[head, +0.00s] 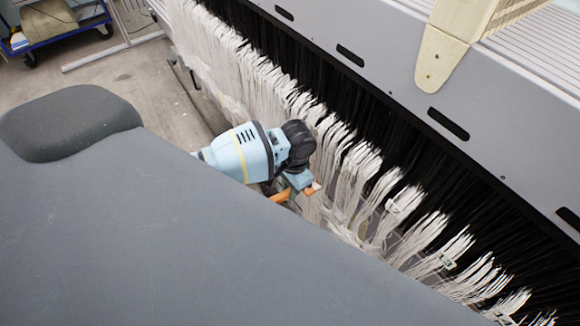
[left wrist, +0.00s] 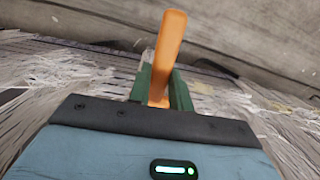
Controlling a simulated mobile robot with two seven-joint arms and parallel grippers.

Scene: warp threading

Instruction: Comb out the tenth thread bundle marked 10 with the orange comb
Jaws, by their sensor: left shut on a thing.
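White thread bundles (head: 345,175) hang in a long diagonal row in the head view, with small tags (head: 446,262) on some of them. The numbers are too small to read, so I cannot tell which bundle is marked 10. My left gripper (head: 302,182) is at the near side of the row, close to the threads. It is shut on the orange comb (head: 281,196). In the left wrist view the comb (left wrist: 170,45) sticks out between the green fingers (left wrist: 160,88). I cannot tell whether its teeth touch threads. My right gripper is not in view.
Black threads (head: 400,150) run behind the white bundles, along a grey machine beam (head: 390,60) with dark slots. Bare floor (head: 130,75) and a blue cart (head: 50,42) lie at the upper left.

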